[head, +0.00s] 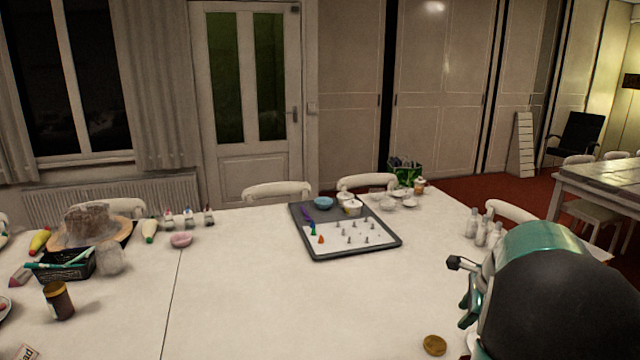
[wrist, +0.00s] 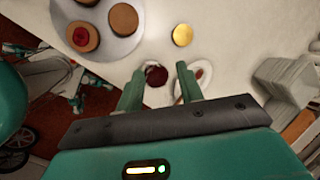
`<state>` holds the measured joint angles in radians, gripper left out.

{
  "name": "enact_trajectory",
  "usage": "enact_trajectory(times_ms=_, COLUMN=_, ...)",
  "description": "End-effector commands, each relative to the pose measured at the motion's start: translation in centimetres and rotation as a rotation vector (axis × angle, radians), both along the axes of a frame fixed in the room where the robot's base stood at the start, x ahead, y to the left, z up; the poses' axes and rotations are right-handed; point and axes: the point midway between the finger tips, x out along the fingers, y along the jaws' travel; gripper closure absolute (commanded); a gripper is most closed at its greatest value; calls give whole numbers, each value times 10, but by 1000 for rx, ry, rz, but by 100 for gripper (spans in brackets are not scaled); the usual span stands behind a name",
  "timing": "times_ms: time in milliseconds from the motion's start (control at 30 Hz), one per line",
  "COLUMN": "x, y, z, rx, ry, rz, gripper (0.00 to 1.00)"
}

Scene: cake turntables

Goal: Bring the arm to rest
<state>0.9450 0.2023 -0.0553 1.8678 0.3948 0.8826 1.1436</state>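My gripper (wrist: 160,85) shows in the wrist view with its two green fingers apart. A small dark red round thing (wrist: 156,75) shows in the gap between the fingertips. It looks to lie on the white table beyond them, and I see no finger touching it. In the head view my teal and black arm is bent at the lower right, over the right part of the white table (head: 240,290). The fingers cannot be made out clearly there.
A golden disc (head: 434,345) lies near my arm, and white bottles (head: 481,229) stand behind it. A dark tray (head: 345,250) with small piping tips lies mid-table. A cake turntable (head: 62,240) is at left. The table's front middle is clear.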

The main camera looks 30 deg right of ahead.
Motion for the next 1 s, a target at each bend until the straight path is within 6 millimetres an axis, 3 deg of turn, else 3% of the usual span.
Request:
enact_trajectory(times_ms=33, x=14, y=34, z=16, rx=-48, ry=1, rz=130, gripper=63)
enact_trajectory(times_ms=133, x=29, y=93, z=36, rx=-141, ry=9, rz=382, gripper=63)
enact_trajectory(times_ms=267, x=35, y=167, z=58, rx=-267, ry=13, rz=707, gripper=63)
enact_trajectory(times_ms=400, x=27, y=242, z=74, rx=-407, ry=12, rz=1051, gripper=63)
enact_trajectory(times_ms=600, x=-6, y=331, z=84, rx=-627, ry=-3, rz=1531, gripper=63)
enact_trajectory(times_ms=800, x=-49, y=392, z=81, rx=-852, ry=-23, rz=1952, gripper=63)
enact_trajectory(times_ms=1000, x=-70, y=412, z=76, rx=-966, ry=-29, rz=2144, gripper=63)
